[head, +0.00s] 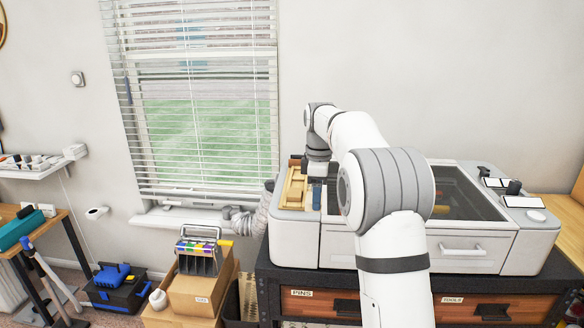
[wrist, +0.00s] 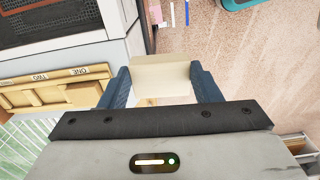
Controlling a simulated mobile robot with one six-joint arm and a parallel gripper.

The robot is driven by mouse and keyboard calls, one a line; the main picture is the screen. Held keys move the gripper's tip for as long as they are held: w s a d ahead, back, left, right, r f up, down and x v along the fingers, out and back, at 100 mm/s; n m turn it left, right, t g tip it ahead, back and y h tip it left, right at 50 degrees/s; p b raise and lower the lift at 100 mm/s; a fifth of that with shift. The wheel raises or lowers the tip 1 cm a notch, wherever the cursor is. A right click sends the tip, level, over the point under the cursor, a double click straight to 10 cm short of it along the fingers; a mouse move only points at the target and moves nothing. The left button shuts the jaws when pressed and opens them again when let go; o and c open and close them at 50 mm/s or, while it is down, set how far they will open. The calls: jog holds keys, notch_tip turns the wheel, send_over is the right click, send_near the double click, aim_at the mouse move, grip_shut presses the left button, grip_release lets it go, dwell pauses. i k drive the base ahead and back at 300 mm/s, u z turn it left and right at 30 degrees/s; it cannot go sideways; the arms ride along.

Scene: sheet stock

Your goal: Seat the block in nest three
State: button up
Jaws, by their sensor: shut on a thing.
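A cream block (wrist: 160,76) is held between the two blue fingers of my gripper (wrist: 162,84) in the wrist view. My gripper (head: 317,193) in the head view is beside the right edge of the wooden nest tray (head: 294,188). The block cannot be made out there. In the wrist view the tray (wrist: 40,78) lies left of my gripper, with upside-down labels reading ONE and TWO above its compartments. No label for nest three is readable; part of the tray is cut off at the left edge.
The tray sits at the left end of a white machine (head: 470,250) with a dark glass lid, on a black cabinet with drawers (head: 420,306). A ribbed hose (head: 250,222) runs along its left side. A cardboard box (head: 200,292) with a caddy stands left.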

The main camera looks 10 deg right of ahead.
aim_at(299, 174)
jog(key=i, duration=1.2)
jog(key=z, duration=0.05)
